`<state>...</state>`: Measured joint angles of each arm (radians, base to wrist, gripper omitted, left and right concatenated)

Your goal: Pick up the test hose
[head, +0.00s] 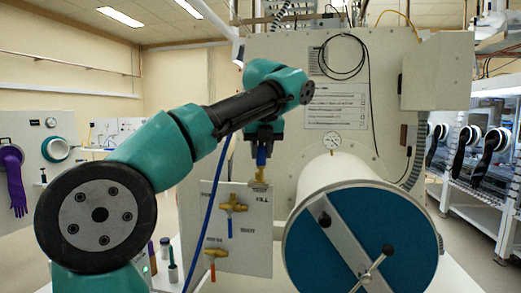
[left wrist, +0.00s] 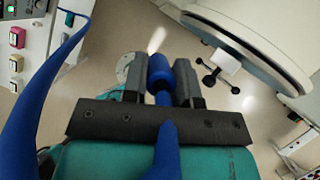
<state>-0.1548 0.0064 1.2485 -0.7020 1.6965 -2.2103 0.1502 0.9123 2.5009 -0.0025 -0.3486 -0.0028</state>
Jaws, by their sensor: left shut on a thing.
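The test hose is blue; in the head view its line (head: 212,205) hangs down past my left forearm in front of the valve panel. My left gripper (head: 262,148) points down and is shut on the hose's blue end (head: 261,158), just above the top brass fitting (head: 259,181). Whether the end touches that fitting I cannot tell. In the left wrist view the gripper (left wrist: 160,88) has its two dark fingers on either side of the blue hose end (left wrist: 159,70). More blue hose (left wrist: 48,72) curves along the left side there. My right gripper is not in view.
A valve panel (head: 266,258) carries brass valves with blue and red handles. A large white cylinder with a blue round door (head: 340,255) stands close to its right.

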